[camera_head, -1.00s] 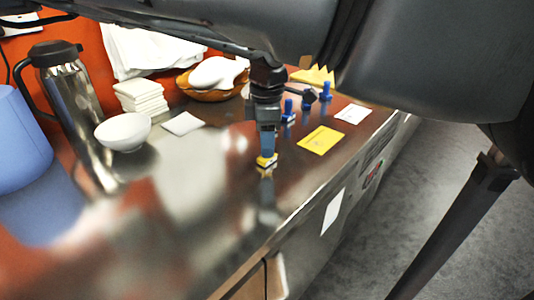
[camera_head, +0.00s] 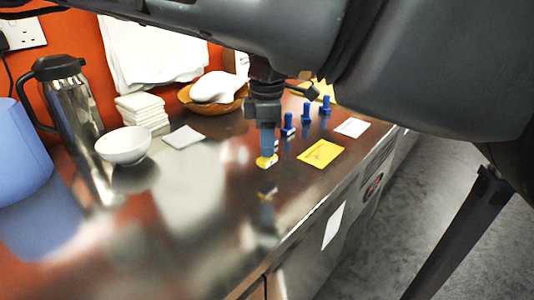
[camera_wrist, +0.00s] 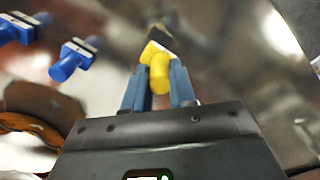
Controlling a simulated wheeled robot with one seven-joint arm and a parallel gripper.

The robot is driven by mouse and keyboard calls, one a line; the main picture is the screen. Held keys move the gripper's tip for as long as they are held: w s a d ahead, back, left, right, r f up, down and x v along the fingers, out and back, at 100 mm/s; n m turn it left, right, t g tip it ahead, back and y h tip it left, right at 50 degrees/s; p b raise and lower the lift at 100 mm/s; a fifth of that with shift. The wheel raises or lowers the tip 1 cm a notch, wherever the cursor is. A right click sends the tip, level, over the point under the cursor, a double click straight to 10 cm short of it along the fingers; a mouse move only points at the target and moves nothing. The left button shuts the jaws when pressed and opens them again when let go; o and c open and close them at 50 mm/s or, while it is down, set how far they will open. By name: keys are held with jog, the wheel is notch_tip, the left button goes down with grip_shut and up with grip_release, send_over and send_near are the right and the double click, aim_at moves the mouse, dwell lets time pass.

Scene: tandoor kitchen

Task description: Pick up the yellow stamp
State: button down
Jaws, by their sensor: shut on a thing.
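The yellow stamp (camera_wrist: 159,72) is between the two blue fingers of my gripper (camera_wrist: 159,88) in the wrist view. The fingers are shut on its yellow handle. In the head view the stamp's yellow base (camera_head: 266,162) shows below my gripper (camera_head: 267,150), above its reflection in the shiny counter. A gap shows between the stamp and its reflection, so it appears lifted a little off the counter. The fingers hide most of the handle in the head view.
Several blue stamps (camera_head: 288,126) stand just behind and right of my gripper. A yellow card (camera_head: 320,153) and a white card (camera_head: 352,127) lie near the counter's front edge.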

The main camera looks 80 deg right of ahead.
jog(key=s+d+r+b, duration=0.1)
jog(key=s+d+r, duration=0.1)
jog(key=s+r, duration=0.5)
jog(key=s, duration=0.4)
jog(key=shift+s+r, duration=0.25)
